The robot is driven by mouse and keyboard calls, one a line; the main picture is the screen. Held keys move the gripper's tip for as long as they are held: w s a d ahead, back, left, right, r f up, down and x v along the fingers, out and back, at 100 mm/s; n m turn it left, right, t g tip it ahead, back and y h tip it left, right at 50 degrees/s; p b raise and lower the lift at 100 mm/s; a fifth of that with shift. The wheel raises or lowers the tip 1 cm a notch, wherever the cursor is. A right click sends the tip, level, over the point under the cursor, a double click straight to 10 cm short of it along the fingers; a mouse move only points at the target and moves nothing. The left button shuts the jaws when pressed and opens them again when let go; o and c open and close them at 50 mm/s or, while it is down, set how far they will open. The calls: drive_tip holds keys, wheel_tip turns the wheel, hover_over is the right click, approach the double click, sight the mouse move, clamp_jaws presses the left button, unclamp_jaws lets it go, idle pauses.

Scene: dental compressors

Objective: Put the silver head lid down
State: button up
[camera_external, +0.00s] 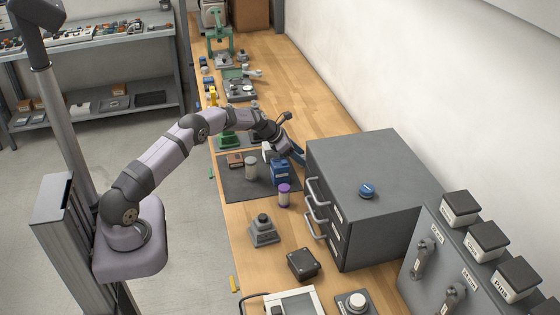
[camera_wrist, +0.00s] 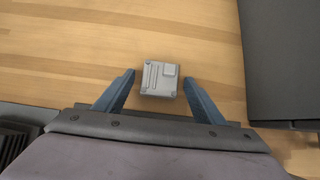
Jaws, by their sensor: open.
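The silver head lid appears to be the small grey square block (camera_wrist: 158,79) with ridges and a raised corner in the wrist view. It lies on the bare wooden bench. My gripper (camera_wrist: 160,80) is open, with one blue finger on each side of the block and a visible gap at both sides.
A dark mat (camera_external: 232,187) holds a blue box (camera_external: 281,172), a pale cylinder (camera_external: 251,168) and a brown block (camera_external: 235,160). A purple-topped cylinder (camera_external: 284,196) stands at its edge. The bench beyond my gripper, along the wall, is clear.

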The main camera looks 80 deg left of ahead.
drive_tip(key=b+v, duration=0.2)
drive_tip(key=v, duration=1)
drive_tip(key=shift+b, duration=0.3)
